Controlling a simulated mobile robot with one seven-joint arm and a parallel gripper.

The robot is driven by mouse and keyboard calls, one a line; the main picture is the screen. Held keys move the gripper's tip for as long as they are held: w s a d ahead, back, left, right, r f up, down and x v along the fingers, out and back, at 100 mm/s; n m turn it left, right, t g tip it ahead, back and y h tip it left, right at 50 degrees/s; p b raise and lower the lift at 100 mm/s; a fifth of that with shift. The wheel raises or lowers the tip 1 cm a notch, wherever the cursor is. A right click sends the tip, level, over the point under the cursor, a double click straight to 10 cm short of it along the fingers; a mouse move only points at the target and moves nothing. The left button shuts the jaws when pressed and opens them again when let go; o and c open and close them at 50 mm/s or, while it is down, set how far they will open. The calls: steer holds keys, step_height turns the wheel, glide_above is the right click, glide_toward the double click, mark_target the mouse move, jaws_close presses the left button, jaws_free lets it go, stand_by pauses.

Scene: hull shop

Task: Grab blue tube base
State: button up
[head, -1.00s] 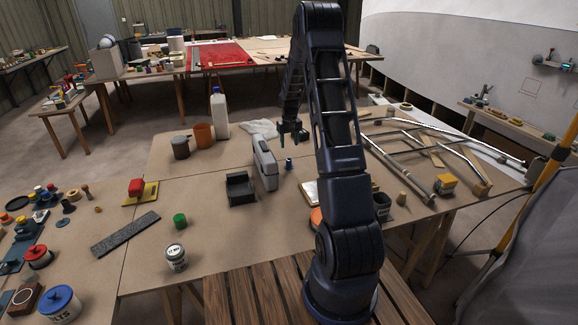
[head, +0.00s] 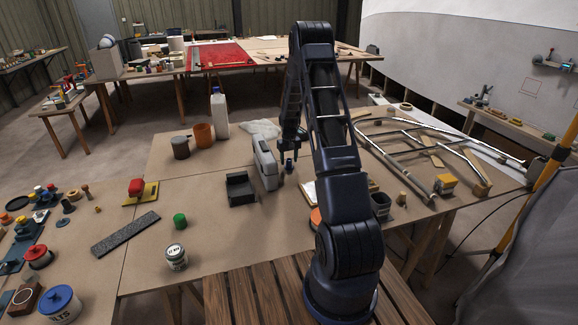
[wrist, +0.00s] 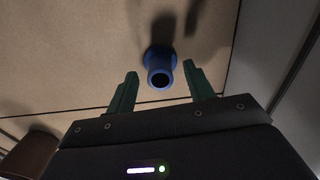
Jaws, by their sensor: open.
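The blue tube base (wrist: 160,62), a short upright tube on a wider round foot, stands on the brown table in the wrist view, its dark hole facing the camera. My gripper (wrist: 160,70) is open, with one green finger on each side of the tube; gaps show on both sides and it does not appear to touch. In the head view my gripper (head: 288,154) is low over the table, just right of a grey upright case. The blue tube base is mostly hidden behind the fingers there.
A white cloth (head: 261,129) lies behind. A metal tube frame (head: 400,160) lies to the right.

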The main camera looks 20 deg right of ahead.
step_height(320, 180, down, 2)
steer(key=shift+f, duration=0.1)
steer(key=shift+c, duration=0.4)
steer(key=c, duration=1)
